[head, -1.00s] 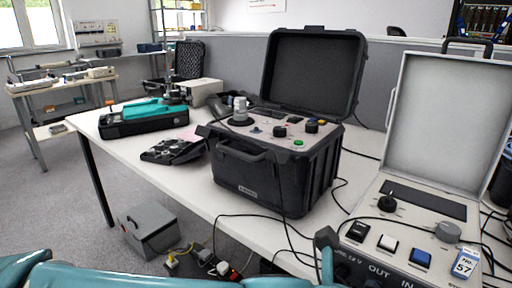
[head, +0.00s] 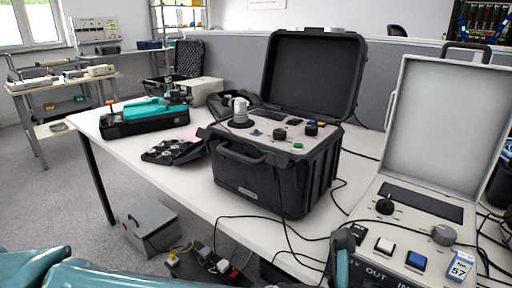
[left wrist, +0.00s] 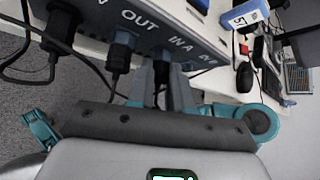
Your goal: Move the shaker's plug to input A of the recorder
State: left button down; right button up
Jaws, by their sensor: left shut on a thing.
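The grey recorder (head: 400,238) with an open lid stands at the right; OUT and IN are printed on its front. In the left wrist view, its front panel (left wrist: 185,25) shows sockets under OUT and IN A. My left gripper (left wrist: 161,75) is shut on a dark plug (left wrist: 160,70) with a black cable, at the IN A socket. I cannot tell whether the plug is seated. Another black plug (left wrist: 121,48) sits under OUT. In the head view, part of my left gripper (head: 344,252) shows before the recorder's left front; its fingertips are hidden. My right gripper is not in view.
A black open case (head: 262,180) with a grey cylinder (head: 240,112) on its panel stands mid-table. Black cables (head: 270,217) hang over the table's front edge. A grey box (head: 148,228) and power plugs (head: 205,258) lie below. A blue No. 57 tag (head: 463,266) is on the recorder.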

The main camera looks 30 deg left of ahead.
pick_arm(q)
jog(key=shift+d+r+m+y+p, duration=0.15)
jog(key=shift+m+y+p, duration=0.2)
jog(key=shift+y+p, duration=0.35)
jog(key=shift+d+r+m+y+p, duration=0.1)
jog(key=shift+m+y+p, duration=0.35)
jog(key=shift+p, duration=0.4)
jog(key=shift+d+m+y+p, duration=0.2)
jog(key=shift+m+y+p, duration=0.4)
jog(key=shift+y+p, duration=0.75)
dwell(0.6)
jog(key=c, duration=0.9)
grip_release()
jog(key=shift+f+h, duration=0.1)
jog(key=shift+h, duration=0.2)
jog(key=shift+c, duration=0.2)
jog(key=shift+s, duration=0.1)
